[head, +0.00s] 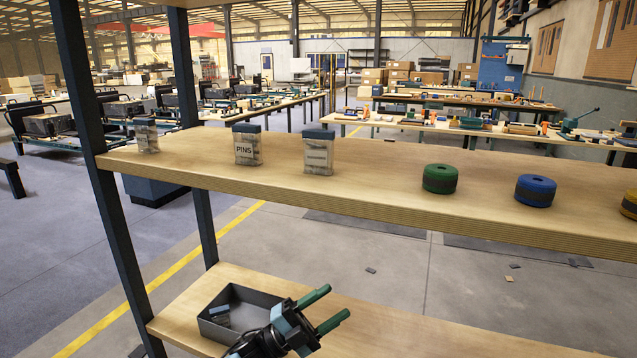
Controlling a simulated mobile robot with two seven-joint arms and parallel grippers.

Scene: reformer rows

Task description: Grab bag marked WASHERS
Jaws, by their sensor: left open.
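Three small clear bags with blue-grey tops stand in a row on the upper wooden shelf (390,205). The middle bag (247,148) reads PINS. The right bag (318,155) has a pale label too small to read. The left bag (147,138) stands near the shelf's left post, and its label is also unreadable. I cannot tell which bag is marked WASHERS. My left gripper (335,304) is open and empty, its two green fingers apart. It is below the upper shelf, over the lower shelf. My right gripper is not in view.
A green roll (440,179), a blue roll (535,190) and a yellow roll (629,204) sit right of the bags. A grey open box (248,293) with small items is on the lower shelf (400,330). A dark post (88,130) bounds the left.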

